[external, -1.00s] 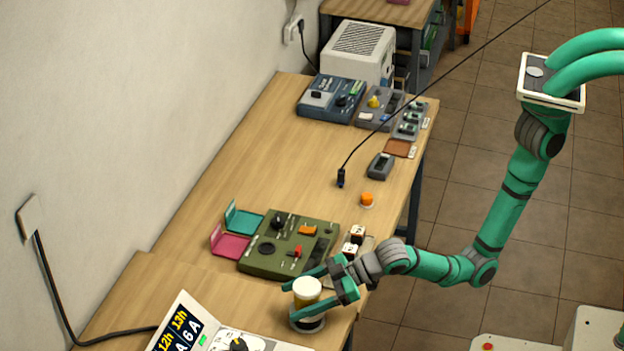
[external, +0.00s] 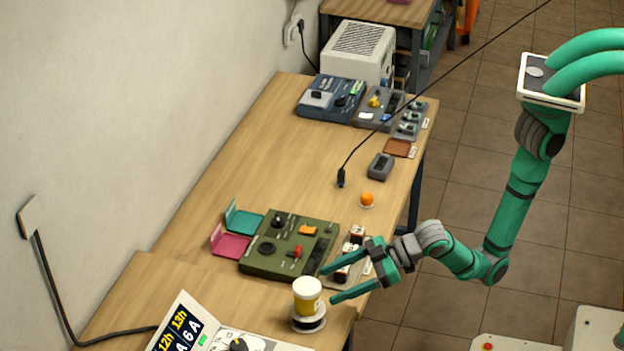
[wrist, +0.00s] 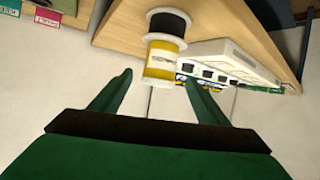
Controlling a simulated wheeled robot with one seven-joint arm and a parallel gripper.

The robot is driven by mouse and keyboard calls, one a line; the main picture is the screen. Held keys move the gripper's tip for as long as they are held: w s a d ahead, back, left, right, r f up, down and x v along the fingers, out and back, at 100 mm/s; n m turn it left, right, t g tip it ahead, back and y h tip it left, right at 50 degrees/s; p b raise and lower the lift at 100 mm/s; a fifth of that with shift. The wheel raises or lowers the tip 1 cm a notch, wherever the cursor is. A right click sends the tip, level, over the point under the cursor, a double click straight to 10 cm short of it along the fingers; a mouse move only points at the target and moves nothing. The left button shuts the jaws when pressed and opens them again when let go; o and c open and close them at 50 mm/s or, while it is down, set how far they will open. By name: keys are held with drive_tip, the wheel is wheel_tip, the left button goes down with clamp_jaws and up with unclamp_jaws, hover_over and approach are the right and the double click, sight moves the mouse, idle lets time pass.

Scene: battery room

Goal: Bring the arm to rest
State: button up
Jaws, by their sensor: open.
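My gripper (external: 332,283) is open and empty. It stands in the air over the right edge of the near wooden table (external: 140,290), to the right of a yellow tub with a white lid (external: 307,295). The tub stands upright on a white-and-black spool (external: 307,320), and the fingers are clear of both. The wrist view shows the tub (wrist: 161,60) and the spool (wrist: 168,22) beyond the spread fingertips (wrist: 160,82). My arm runs back to the right over the floor.
A green control box (external: 280,262) and small white-topped blocks lie just behind the gripper. A panel with number labels (external: 195,325) stands at the front left. An orange ball (external: 367,199) and a hanging black cable (external: 342,178) are farther back.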

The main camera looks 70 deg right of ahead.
drive_tip(key=w+d+f+t+h, duration=0.1)
drive_tip(key=d+t, duration=0.1)
drive_tip(key=d, duration=0.8)
drive_tip(key=w+d+f+t+h, duration=0.1)
drive_tip(key=d+f+h, duration=0.1)
drive_tip(key=d, duration=0.9)
drive_tip(key=w+d+f+t+h, duration=0.2)
drive_tip(key=d, duration=0.9)
drive_tip(key=shift+d+f+t, duration=0.15)
drive_tip(key=shift+d+t, duration=0.1)
drive_tip(key=shift+t, duration=0.05)
drive_tip(key=shift+g, duration=0.5)
drive_tip(key=s+d+f, duration=0.1)
drive_tip(key=s+f, duration=0.1)
drive_tip(key=s+d+f, duration=0.1)
drive_tip(key=s+d, duration=0.1)
drive_tip(key=s, duration=0.1)
drive_tip(key=s+d+f, duration=0.1)
drive_tip(key=s+f, duration=0.1)
drive_tip(key=shift+s+d+f, duration=0.3)
drive_tip(key=shift+s+d, duration=0.05)
drive_tip(key=s+d+m+h, duration=0.1)
drive_tip(key=s+d+m, duration=0.2)
drive_tip(key=s, duration=0.8)
drive_tip(key=s+d+f+m+h, duration=0.1)
drive_tip(key=s+d+m, duration=0.2)
drive_tip(key=s, duration=0.8)
drive_tip(key=shift+d+f+m+g, duration=0.15)
drive_tip(key=shift+d+m+g, duration=0.15)
drive_tip(key=shift+d+g, duration=0.15)
